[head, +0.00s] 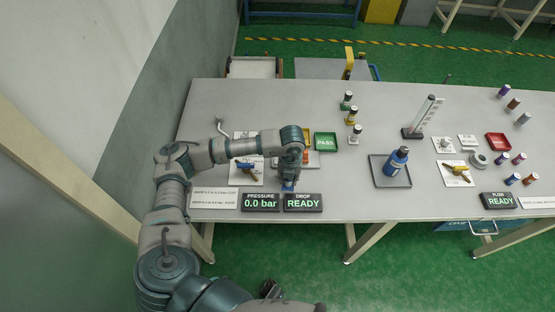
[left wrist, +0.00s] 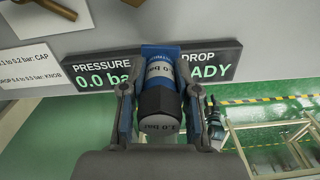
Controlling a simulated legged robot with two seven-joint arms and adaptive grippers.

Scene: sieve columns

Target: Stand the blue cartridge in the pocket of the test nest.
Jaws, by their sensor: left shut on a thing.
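My left gripper (head: 289,184) hangs over the front part of the table, just behind the readout panels, and points down. In the left wrist view its two fingers (left wrist: 160,95) are shut on the blue cartridge (left wrist: 160,54), one on each side. The cartridge has a blue end, a dark band and pale parts marked "1.0 bar". In the head view only a bit of blue (head: 289,186) shows under the gripper. I cannot make out the test nest or its pocket; my left arm covers part of that area.
The PRESSURE panel (head: 261,202) reads 0.0 bar and the DROP panel (head: 303,203) reads READY, close in front of the gripper. A green PASS tray (head: 325,142) lies behind.

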